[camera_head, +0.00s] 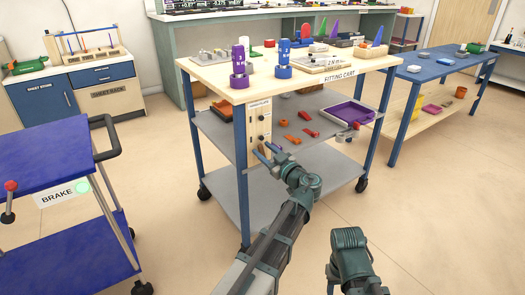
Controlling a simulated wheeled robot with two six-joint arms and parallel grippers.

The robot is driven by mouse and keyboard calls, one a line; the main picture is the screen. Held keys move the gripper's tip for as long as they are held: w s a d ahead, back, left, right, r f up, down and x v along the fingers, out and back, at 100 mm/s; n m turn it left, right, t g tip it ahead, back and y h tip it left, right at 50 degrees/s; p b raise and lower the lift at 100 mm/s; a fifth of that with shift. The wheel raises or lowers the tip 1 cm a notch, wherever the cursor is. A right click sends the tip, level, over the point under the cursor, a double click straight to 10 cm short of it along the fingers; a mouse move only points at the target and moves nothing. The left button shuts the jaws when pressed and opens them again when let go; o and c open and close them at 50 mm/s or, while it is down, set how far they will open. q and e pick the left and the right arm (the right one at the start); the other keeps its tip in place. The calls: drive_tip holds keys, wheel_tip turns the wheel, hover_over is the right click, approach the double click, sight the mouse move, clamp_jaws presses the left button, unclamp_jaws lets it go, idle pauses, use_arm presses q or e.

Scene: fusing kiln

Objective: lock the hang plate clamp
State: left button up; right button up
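A cream hang plate (264,128) is fixed upright at the front left corner of the fitting cart, just below its top. It has a small label at the top and a few small dark fittings. I cannot tell which of these is the clamp, or its position. My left gripper (264,150) is at the plate's lower end, with its two fingers apart and nothing seen between them. I cannot tell whether it touches the plate. My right arm (350,255) shows at the bottom right, and its gripper is not visible.
The fitting cart (220,87) carries purple and blue cylinders on top. Its middle shelf holds orange and red parts and a purple tray (352,112). A blue brake cart (50,170) stands at left, a blue table (430,65) at right. The floor between is clear.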

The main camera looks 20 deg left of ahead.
use_arm(q)
clamp_jaws()
drive_tip(key=shift+w+d+r+m, duration=0.1)
drive_tip(key=shift+w+d+m, duration=0.15)
drive_tip(key=shift+m, duration=0.55)
drive_tip(key=shift+w+d+m, duration=0.1)
drive_tip(key=shift+w+m, duration=0.15)
drive_tip(key=shift+m, duration=0.55)
drive_tip(key=shift+o, duration=0.7)
unclamp_jaws()
